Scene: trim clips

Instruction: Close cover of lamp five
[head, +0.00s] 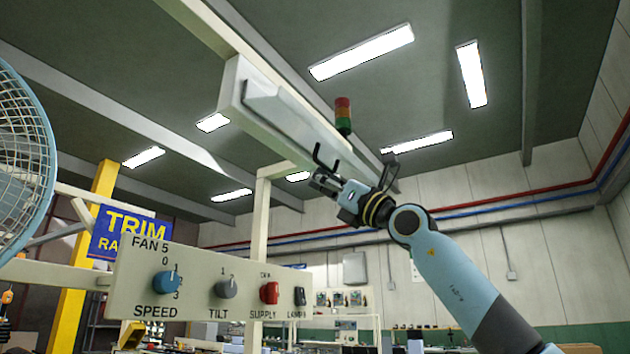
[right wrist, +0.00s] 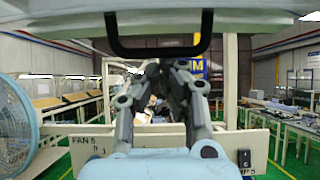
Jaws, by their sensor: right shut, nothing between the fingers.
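The lamp (head: 234,92) is a long pale housing overhead, running away from me in the head view. A pale cover panel (head: 290,122) lies along it; I cannot tell how far its edge stands from the housing. In the right wrist view the handle (right wrist: 158,52) spans the top, below a pale edge. My right gripper (head: 316,182) is shut and empty, its fingers just below the handle; contact cannot be told. The fingers also show in the wrist view (right wrist: 155,75). My left gripper is not in view.
A panel marked FAN 5 (head: 195,262) with knobs and switches, including a lamp switch (head: 299,296), stands below the lamp. A blue caged fan (head: 22,150) is at the left. A white post (head: 260,220) rises behind the panel. A signal light (head: 343,115) hangs behind the lamp.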

